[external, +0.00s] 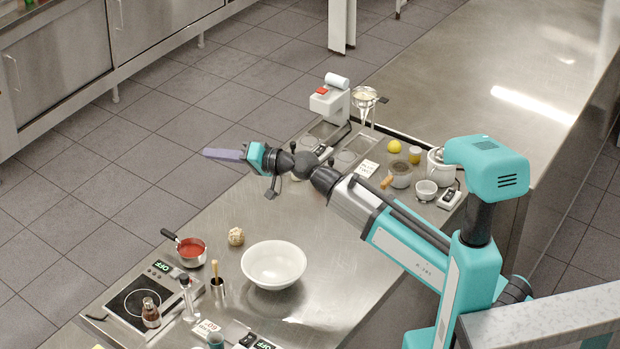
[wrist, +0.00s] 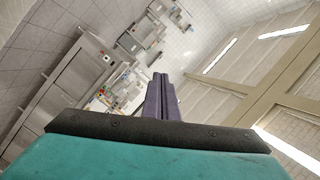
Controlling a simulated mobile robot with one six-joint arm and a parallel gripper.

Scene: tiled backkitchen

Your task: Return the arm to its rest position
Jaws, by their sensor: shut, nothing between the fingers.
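My arm reaches from the right of the external view out over the steel counter (external: 215,235), stretched toward the left. My gripper (external: 208,152) is at its end, raised above the counter, with its purple fingers pointing left. In the wrist view the two purple fingers (wrist: 161,82) lie together, shut, with nothing between them. The wrist view is tilted and looks out across the room, not down at the counter.
Below the arm are a white bowl (external: 274,265), a pan of red sauce (external: 191,251), a small hotplate (external: 137,303) and a dark-capped bottle (external: 151,313). A white dispenser (external: 331,102), a lemon (external: 394,146) and a white pot (external: 440,168) stand behind it. Air around the gripper is clear.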

